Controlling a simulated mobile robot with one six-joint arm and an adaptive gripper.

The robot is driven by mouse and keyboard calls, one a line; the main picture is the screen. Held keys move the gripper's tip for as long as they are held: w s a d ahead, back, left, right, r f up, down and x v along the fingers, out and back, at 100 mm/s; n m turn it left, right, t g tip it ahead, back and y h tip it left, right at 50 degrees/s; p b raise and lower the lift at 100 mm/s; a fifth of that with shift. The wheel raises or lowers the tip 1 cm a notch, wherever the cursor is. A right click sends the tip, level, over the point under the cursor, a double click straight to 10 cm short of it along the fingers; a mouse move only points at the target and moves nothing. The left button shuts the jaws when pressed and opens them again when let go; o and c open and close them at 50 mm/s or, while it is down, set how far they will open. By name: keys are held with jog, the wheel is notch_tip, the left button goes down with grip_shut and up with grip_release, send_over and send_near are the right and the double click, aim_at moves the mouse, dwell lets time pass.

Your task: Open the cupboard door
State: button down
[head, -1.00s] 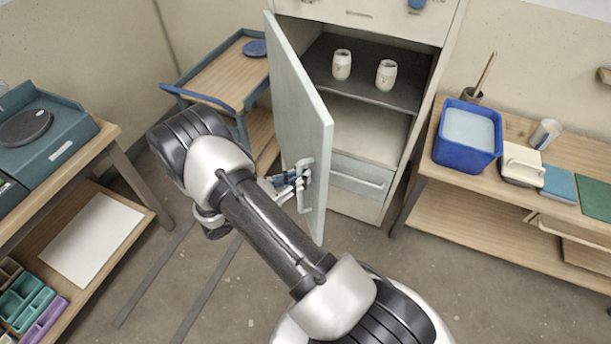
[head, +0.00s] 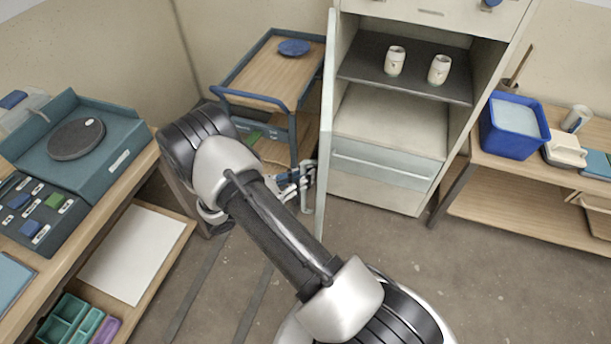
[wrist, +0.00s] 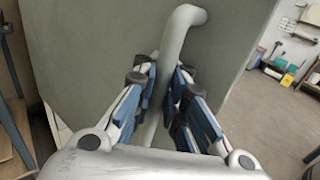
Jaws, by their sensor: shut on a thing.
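The cupboard (head: 388,122) stands open at the back, with its pale door (head: 326,130) swung out to the left and seen nearly edge-on in the head view. My gripper (head: 300,182) is at the outer face of the door, near its lower free edge. In the wrist view the grey bar handle (wrist: 172,50) runs down from the door face (wrist: 90,45) between the fingers of my gripper (wrist: 163,105), which are shut around it. The lower part of the handle is hidden by the gripper.
A trolley (head: 262,75) with a blue plate stands left of the door. A bench with a blue bucket (head: 513,125) is at the right, another bench (head: 140,165) at the left. Floor between is clear.

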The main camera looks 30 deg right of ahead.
jog(key=shift+a+f, duration=0.15)
jog(key=shift+a, duration=0.1)
jog(key=shift+s, duration=0.1)
jog(key=c, duration=1.9)
grip_release()
jog(key=shift+a, duration=0.15)
jog(key=shift+c, duration=0.2)
jog(key=o, duration=0.3)
jog(key=shift+o, duration=0.2)
jog(key=a, duration=1.2)
jog(key=shift+w, duration=0.45)
